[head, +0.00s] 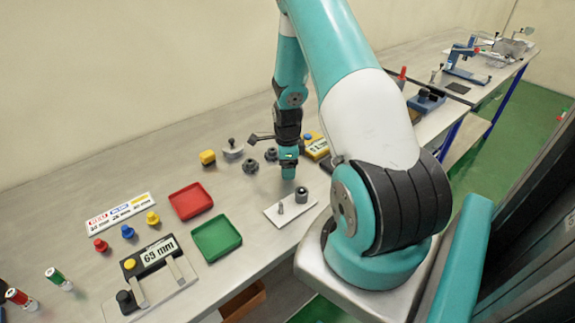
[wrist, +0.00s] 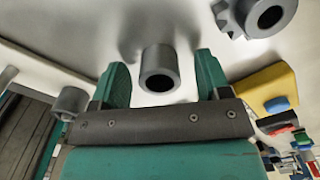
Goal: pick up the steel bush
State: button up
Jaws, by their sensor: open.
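The steel bush (head: 301,194) is a short, dark grey hollow cylinder standing at the right end of a pale plate (head: 270,213), beside a thin upright pin (head: 281,207). In the wrist view a grey hollow cylinder, seemingly the bush (wrist: 160,72), shows its open bore between and beyond my two teal fingers. My gripper (head: 288,176) is open and empty, pointing down above the bench just behind the plate. It also shows in the wrist view (wrist: 160,75). I cannot tell the exact height gap to the bush.
A yellow gauge (head: 316,149) lies behind. Red (head: 191,201) and green (head: 217,239) trays are left. The bench front edge is close to the plate.

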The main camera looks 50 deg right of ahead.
jog(key=shift+f, duration=0.2)
jog(key=c, duration=1.1)
jog(key=shift+r, duration=0.1)
